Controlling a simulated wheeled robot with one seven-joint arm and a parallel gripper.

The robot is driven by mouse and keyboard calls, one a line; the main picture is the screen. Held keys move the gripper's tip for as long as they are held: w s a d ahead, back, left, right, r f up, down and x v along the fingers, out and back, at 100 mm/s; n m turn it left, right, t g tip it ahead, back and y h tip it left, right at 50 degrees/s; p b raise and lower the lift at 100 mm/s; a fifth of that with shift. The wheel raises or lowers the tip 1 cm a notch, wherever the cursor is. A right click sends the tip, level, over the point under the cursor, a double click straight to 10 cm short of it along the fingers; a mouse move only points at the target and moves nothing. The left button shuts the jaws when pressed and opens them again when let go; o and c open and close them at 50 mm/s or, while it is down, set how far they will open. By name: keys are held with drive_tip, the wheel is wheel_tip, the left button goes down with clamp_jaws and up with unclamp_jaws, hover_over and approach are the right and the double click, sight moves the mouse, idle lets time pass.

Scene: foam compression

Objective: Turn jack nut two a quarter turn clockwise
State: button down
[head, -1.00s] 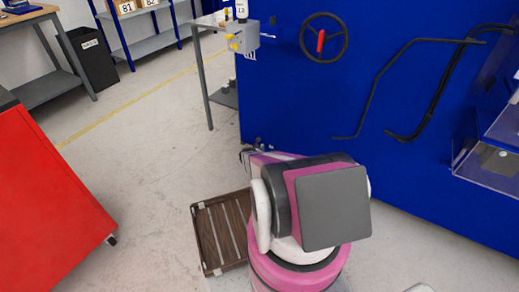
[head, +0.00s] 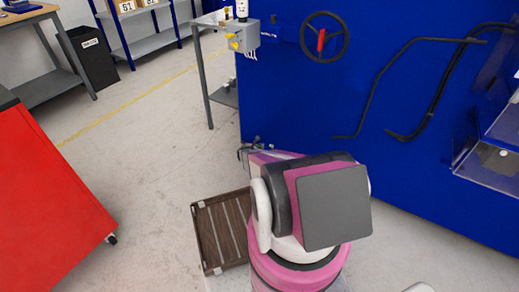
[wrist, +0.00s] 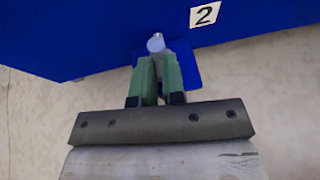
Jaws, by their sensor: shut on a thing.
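In the wrist view my gripper (wrist: 158,62) has two green fingers closed around a grey metal piece, which I take for jack nut two. A pale round rod end (wrist: 156,43) stands just beyond the fingertips, beside the blue machine wall. A white label with the number 2 (wrist: 205,14) is on that wall, up and right of the fingers. The gripped part is mostly hidden between the fingers. In the head view my gripper (head: 250,149) is small at the foot of the blue cabinet (head: 300,110), and the nut cannot be made out there.
A blue foot plate (wrist: 186,72) lies right of the fingers. A brown slatted platform (head: 222,232) is on the floor left of my arm. A red cabinet (head: 45,200) stands at left. A handwheel (head: 324,36) and black bent pipes (head: 375,85) are on the blue cabinet.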

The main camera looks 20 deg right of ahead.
drive_tip(key=m+g, duration=0.1)
drive_tip(key=w+m+g+h, duration=0.1)
drive_tip(key=g, duration=0.1)
drive_tip(key=m+g+h, duration=0.1)
drive_tip(key=m, duration=0.1)
drive_tip(key=shift+w+f+g, duration=0.15)
drive_tip(key=shift+w+g, duration=0.15)
drive_tip(key=shift+w, duration=0.05)
drive_tip(key=m+g, duration=0.3)
drive_tip(key=shift+w, duration=0.35)
drive_tip(key=m+g, duration=0.1)
drive_tip(key=g, duration=0.1)
drive_tip(key=m+g, duration=0.2)
drive_tip(key=shift+w+d+y, duration=0.1)
drive_tip(key=shift+w+y, duration=0.2)
drive_tip(key=shift+w, duration=0.1)
drive_tip(key=shift+w+d+m+g+y, duration=0.15)
drive_tip(key=shift+m+g+y, duration=0.3)
drive_tip(key=shift+m+g, duration=0.45)
drive_tip(key=shift+d+m+g+y, duration=0.1)
drive_tip(key=shift+m+g+y, duration=0.35)
drive_tip(key=shift+m+g, duration=0.45)
drive_tip(key=c, duration=1.2)
unclamp_jaws()
